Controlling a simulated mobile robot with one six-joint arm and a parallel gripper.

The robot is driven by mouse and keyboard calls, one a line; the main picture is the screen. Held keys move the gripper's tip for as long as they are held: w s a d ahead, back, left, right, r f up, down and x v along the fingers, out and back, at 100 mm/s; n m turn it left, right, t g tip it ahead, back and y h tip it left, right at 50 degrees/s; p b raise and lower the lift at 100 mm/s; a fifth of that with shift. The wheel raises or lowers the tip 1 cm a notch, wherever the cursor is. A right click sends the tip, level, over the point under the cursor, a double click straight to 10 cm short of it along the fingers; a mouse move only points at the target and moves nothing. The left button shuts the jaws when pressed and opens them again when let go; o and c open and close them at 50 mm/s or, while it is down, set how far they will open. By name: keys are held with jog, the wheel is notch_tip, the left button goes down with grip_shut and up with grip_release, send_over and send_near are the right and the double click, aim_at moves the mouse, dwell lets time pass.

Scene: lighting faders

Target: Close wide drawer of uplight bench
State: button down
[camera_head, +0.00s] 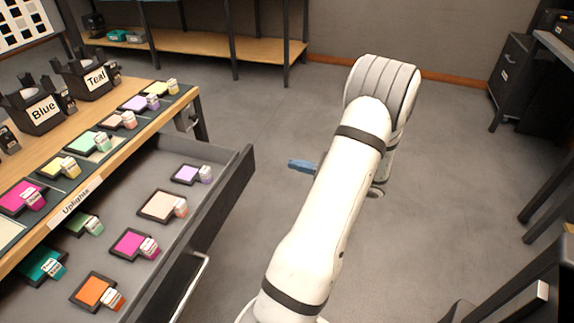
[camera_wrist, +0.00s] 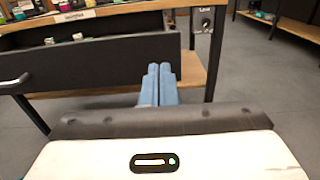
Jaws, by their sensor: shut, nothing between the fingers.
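The wide drawer (camera_head: 215,200) of the uplight bench (camera_head: 170,100) stands pulled out, with several colour swatches and small labelled blocks lying in it. The bench top carries a label reading "Uplights" (camera_head: 76,202). In the wrist view the dark drawer front (camera_wrist: 90,62) spans the left half, with a bar handle (camera_wrist: 15,83) at far left. My gripper (camera_wrist: 158,72) has blue fingers held together and empty, in front of the drawer's right end; contact cannot be told there. In the head view the blue fingertips (camera_head: 301,165) show right of the drawer, apart from it.
Black bins labelled Blue (camera_head: 38,112) and Teal (camera_head: 92,80) stand on the bench. A shelf (camera_head: 200,43) lies along the back wall. A black cabinet (camera_head: 511,70) stands at back right. The grey floor between is clear.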

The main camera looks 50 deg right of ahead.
aim_at(248, 153)
jog(key=b+x, duration=0.2)
jog(key=x, duration=1)
jog(key=shift+w, duration=0.2)
